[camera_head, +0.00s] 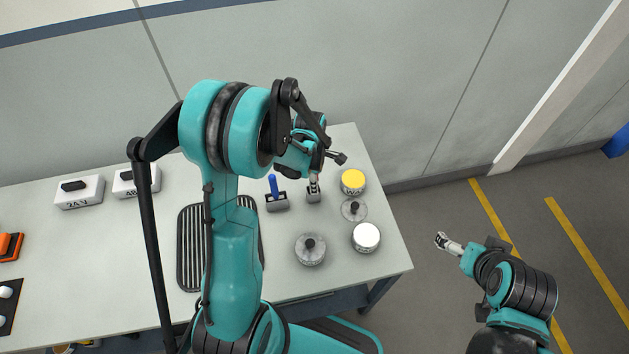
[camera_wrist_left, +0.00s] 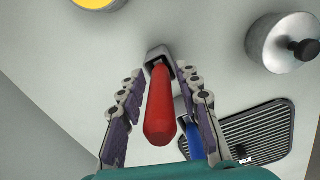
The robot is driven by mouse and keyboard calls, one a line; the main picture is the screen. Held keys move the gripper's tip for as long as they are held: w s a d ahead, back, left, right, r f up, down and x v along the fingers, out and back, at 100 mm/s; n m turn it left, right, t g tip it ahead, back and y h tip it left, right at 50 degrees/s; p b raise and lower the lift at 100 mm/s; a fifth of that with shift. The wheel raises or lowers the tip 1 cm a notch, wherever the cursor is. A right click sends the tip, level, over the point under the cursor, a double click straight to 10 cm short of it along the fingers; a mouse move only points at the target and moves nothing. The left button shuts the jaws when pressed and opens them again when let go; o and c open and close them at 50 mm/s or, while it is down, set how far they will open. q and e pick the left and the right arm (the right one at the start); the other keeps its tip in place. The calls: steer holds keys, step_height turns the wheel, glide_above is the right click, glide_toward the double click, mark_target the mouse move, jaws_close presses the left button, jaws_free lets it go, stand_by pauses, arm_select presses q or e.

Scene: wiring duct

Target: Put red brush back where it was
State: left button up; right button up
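The red brush (camera_wrist_left: 160,105) shows in the left wrist view, its red handle pointing towards the camera and its grey head (camera_wrist_left: 158,55) at the table end. My left gripper (camera_wrist_left: 160,82) is open, with one finger on each side of the handle and gaps between. In the head view my left gripper (camera_head: 314,177) is over the grey head (camera_head: 313,194), and the red handle is mostly hidden. A blue brush (camera_head: 273,185) stands beside it to the left. My right gripper (camera_head: 440,240) is off the table at the right; its fingers are too small to judge.
A dark ribbed tray (camera_head: 190,250) lies left of the brushes, partly behind my left arm. To the right are a yellow-topped can (camera_head: 352,179), a grey lid (camera_head: 354,209), a white-topped can (camera_head: 366,236) and a grey pot (camera_head: 311,254). White labelled boxes (camera_head: 80,197) stand farther left.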

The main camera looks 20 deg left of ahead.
arm_select(q)
steer(key=r+p, duration=0.1)
steer(key=r, duration=0.4)
steer(key=r+p, duration=0.1)
steer(key=r, duration=0.5)
steer(key=shift+s+a, duration=0.1)
steer(key=shift+a, duration=0.1)
steer(key=shift+s+r, duration=0.1)
steer(key=shift+r, duration=0.6)
steer(key=s+d+r+m+t, duration=0.3)
steer(key=s+m, duration=0.3)
steer(key=m, duration=0.5)
steer(key=s+d+r+m+t, duration=0.2)
steer(key=s+r+m+t, duration=0.2)
steer(key=m, duration=0.7)
steer(key=s+r, duration=0.2)
steer(key=s, duration=0.1)
steer(key=shift+d+y, duration=0.3)
steer(key=shift+d, duration=0.1)
